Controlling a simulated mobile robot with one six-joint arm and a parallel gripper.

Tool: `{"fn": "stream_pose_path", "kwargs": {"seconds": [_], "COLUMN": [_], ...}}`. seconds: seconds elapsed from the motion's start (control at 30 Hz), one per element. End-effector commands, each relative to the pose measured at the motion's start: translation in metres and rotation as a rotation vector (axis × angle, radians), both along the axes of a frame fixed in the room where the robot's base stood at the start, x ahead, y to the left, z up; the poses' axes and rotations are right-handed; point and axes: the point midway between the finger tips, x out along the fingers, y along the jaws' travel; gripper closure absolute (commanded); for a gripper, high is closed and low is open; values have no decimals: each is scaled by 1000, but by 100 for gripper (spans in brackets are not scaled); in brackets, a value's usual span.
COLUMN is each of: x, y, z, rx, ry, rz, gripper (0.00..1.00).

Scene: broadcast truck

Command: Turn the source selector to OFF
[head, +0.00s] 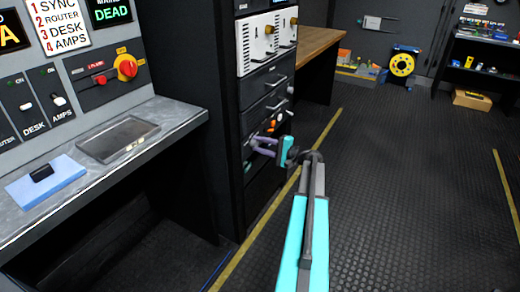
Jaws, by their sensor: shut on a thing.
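My gripper (262,146) is well to the right of this knob and lower, at the front of the black equipment rack. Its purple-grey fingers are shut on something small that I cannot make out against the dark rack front. An orange part (271,124) shows just above the fingers.
A smaller red handle (99,79) is left of the knob. Breaker switches (58,99) are further left. A grey ledge (180,112) below holds a dark tray (118,138) and a blue clipboard-like item (46,181). The rack (225,60) stands between ledge and wooden bench (315,40). Floor at right is clear.

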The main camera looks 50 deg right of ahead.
Motion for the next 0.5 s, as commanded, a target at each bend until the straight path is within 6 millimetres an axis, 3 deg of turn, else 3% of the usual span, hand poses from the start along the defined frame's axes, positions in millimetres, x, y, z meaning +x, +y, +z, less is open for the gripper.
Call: {"fn": "stream_pose_path", "kwargs": {"seconds": [0.5], "x": [-1], "y": [0], "z": [0], "rx": [-40], "ry": [-8], "rz": [0], "gripper": [92]}}
